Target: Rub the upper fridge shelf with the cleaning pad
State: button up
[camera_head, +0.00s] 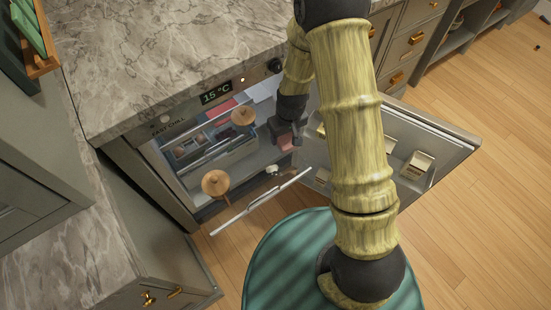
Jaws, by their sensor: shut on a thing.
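The fridge (173,122) is a low cabinet under the marble counter, with its door open to the right. Its upper shelf (258,163) is a pale surface inside, partly covered by my arm. My gripper (286,137) reaches in over the right part of this shelf, pointing down. It is shut on a small pinkish block, which looks like the cleaning pad (285,142). The fingertips are small and dark here. I cannot tell whether the pad touches the shelf.
Two brown round-topped things stand in the fridge, one at the back (244,115) and one at the front left (216,183). The open door (440,140) holds cartons (417,165). Wooden floor lies clear at right.

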jog(key=a+f+n+b, duration=0.1)
jog(key=a+f+b, duration=0.2)
jog(key=f+b, duration=0.4)
jog(key=shift+s+f+n+b, duration=0.3)
jog(key=shift+s+b, duration=0.15)
